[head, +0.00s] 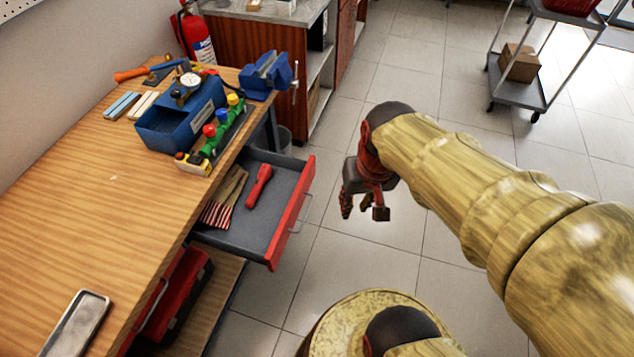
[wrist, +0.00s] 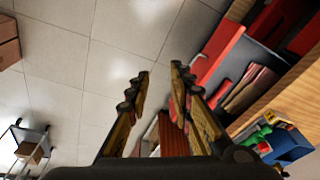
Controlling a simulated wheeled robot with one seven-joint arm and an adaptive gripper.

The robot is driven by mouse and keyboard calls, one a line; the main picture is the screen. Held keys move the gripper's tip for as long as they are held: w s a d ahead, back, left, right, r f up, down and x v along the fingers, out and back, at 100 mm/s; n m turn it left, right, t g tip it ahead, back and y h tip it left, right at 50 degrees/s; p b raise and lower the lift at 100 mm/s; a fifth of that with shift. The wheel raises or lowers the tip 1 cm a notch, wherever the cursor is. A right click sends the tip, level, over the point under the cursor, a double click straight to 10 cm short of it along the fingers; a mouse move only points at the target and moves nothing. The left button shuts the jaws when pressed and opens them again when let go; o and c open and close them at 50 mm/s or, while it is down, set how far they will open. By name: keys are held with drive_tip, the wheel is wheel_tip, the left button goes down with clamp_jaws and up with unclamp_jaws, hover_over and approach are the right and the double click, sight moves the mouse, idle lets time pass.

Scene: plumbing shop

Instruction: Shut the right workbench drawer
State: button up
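The workbench drawer (head: 292,212) is pulled well out from under the wooden bench. Its red front has a metal bar handle (head: 300,215) facing right, toward my arm. Inside its grey tray lie a red-handled tool (head: 259,185) and several striped, brush-like items (head: 225,197). My gripper (head: 364,212) hangs in the air to the right of the drawer front, apart from it. In the wrist view my gripper (wrist: 160,70) has its two fingers spread with only floor showing between the tips. The drawer's red front (wrist: 220,58) shows there just right of the fingers.
The bench top (head: 70,215) carries a blue bin (head: 180,125), a blue vise (head: 267,75) and a metal tray (head: 76,322). A red toolbox (head: 178,300) sits on the lower shelf. A grey cart (head: 520,92) stands far right. Tiled floor is clear around my gripper.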

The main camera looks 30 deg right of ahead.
drive_tip(key=d+f+m+y+p, duration=0.1)
drive_tip(key=f+m, duration=0.1)
drive_tip(key=w+d+f+m+g+y+p, duration=0.1)
drive_tip(key=f+m, duration=0.1)
drive_tip(key=f, duration=0.1)
drive_tip(key=w+d+f+m+g+y+p, duration=0.1)
drive_tip(key=d+f+m+y, duration=0.1)
drive_tip(key=f+m, duration=0.1)
drive_tip(key=shift+w, duration=0.2)
drive_tip(key=c, duration=0.5)
drive_tip(key=w+d+f+m+t+y+p, duration=0.2)
drive_tip(key=w+d+f+m+y, duration=0.1)
drive_tip(key=f+m, duration=0.6)
drive_tip(key=shift+w+d+t+y, duration=0.3)
drive_tip(key=shift+w+t, duration=0.1)
drive_tip(key=shift+w, duration=0.5)
drive_tip(key=w+d+f+m+t, duration=0.2)
drive_tip(key=w+d+m+t, duration=0.2)
drive_tip(key=w+m, duration=0.4)
drive_tip(key=w+r+b+x, duration=0.2)
drive_tip(key=b+x, duration=0.1)
drive_tip(key=x, duration=1)
drive_tip(key=shift+a+n, duration=0.3)
drive_tip(key=shift+n, duration=0.1)
